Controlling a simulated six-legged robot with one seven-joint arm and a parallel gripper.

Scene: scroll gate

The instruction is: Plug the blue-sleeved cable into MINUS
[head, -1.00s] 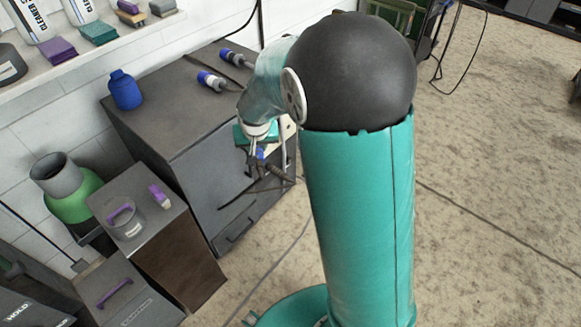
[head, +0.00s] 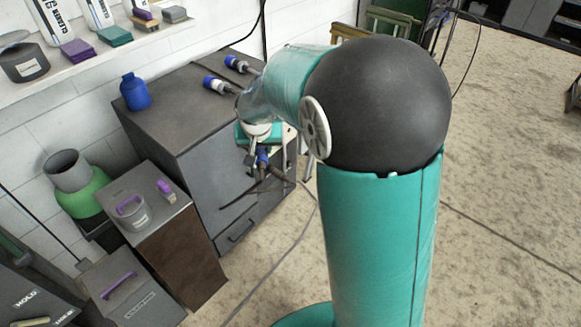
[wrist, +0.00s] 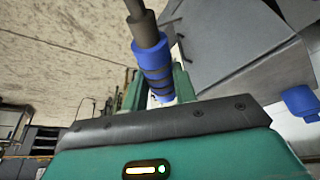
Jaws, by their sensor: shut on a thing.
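My gripper (head: 262,150) is in front of the dark grey cabinet, below its top edge in the head view. It is shut on the blue-sleeved cable (head: 262,160). In the wrist view the blue sleeve (wrist: 154,68) with dark bands sits between the two green fingers of my gripper (wrist: 158,88), and a dark grey cable end sticks out above it. Dark cables show below the gripper in the head view. I cannot make out a MINUS label or its socket; my arm and gripper hide part of the cabinet's right side.
The grey cabinet (head: 185,125) carries a blue bottle (head: 135,92) and two blue-and-white connectors (head: 216,84) (head: 238,64). A lower box (head: 165,235) and a green-and-grey container (head: 75,190) stand at the left. The floor (head: 500,180) at right is mostly open.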

